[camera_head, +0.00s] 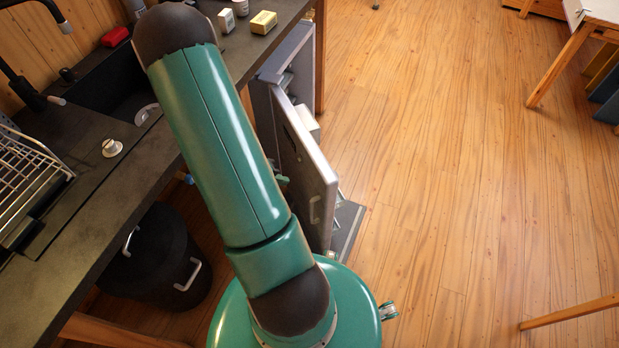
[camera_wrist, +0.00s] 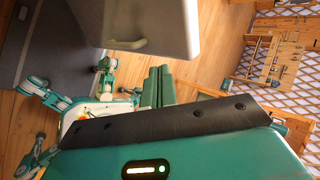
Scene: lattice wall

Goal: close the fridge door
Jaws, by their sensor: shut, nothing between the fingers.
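The fridge (camera_head: 287,62) stands under the counter in the head view. Its grey door (camera_head: 304,160) stands open, swung out towards the floor space beside my body, with a handle (camera_head: 315,210) near its free end. The door also fills the top middle of the wrist view (camera_wrist: 160,20), with its pale handle (camera_wrist: 128,44) at the lower edge. My gripper (camera_wrist: 159,86) shows its two green fingers side by side, shut and empty, just below the door's edge in that picture. I cannot tell whether they touch it. My arm hides part of the door in the head view.
The dark counter (camera_head: 100,190) runs along the left, with a sink, a wire rack (camera_head: 28,165) and small boxes (camera_head: 263,22). A black bin (camera_head: 155,258) stands below it. A table (camera_head: 590,25) is at the far right. The wooden floor (camera_head: 430,170) is mostly clear.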

